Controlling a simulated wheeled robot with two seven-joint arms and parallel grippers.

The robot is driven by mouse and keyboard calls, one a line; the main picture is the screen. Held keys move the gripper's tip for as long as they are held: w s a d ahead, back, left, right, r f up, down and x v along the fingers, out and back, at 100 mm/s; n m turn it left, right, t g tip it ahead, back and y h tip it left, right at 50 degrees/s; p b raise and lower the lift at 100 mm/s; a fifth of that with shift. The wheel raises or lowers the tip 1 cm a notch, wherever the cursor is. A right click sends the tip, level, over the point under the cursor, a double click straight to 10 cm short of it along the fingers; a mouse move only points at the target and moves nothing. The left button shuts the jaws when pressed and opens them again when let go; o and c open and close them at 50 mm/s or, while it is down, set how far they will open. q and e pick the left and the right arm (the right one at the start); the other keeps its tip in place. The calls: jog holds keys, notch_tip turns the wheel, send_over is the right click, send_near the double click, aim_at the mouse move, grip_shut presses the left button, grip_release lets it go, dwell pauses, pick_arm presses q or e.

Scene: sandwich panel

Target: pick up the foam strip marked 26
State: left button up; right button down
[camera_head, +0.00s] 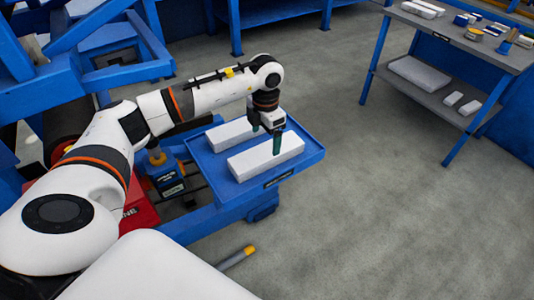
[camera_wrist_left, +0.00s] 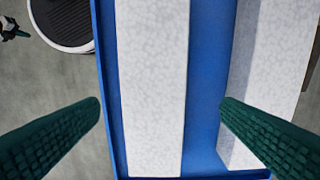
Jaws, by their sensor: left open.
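Two long white foam strips lie side by side on a blue tray (camera_head: 312,148). The rear strip (camera_head: 226,134) and the front strip (camera_head: 262,160) show in the head view; no number is readable on either, so I cannot tell which is 26. My left gripper (camera_head: 266,136) is open and points down over the tray, its arm hiding part of the rear strip. In the left wrist view, one strip (camera_wrist_left: 152,90) lies between the spread green fingers (camera_wrist_left: 160,108), and the other strip (camera_wrist_left: 268,60) is partly hidden behind the right finger. My right gripper is not in view.
A blue frame (camera_head: 110,50) stands at the back left. A grey two-level bench (camera_head: 425,75) with white blocks and small items is at the right. A red case (camera_head: 140,212) is left of the tray. The grey floor (camera_head: 400,220) on the right is clear.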

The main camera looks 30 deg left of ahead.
aim_at(267, 151)
pick_arm(q)
jog(key=shift+s+d+f+p, duration=0.1)
jog(key=shift+f+p, duration=0.1)
jog(key=shift+f, duration=0.85)
jog(key=shift+w+d+f+p, duration=0.1)
jog(key=shift+f+p, duration=0.1)
jog(key=shift+f, duration=0.85)
jog(key=shift+s+d+f+p, duration=0.1)
jog(key=shift+f+p, duration=0.1)
jog(key=shift+f, duration=0.85)
jog(key=shift+c, duration=0.6)
jog(key=c, duration=0.9)
jog(key=shift+r, duration=0.1)
jog(key=shift+c, duration=0.2)
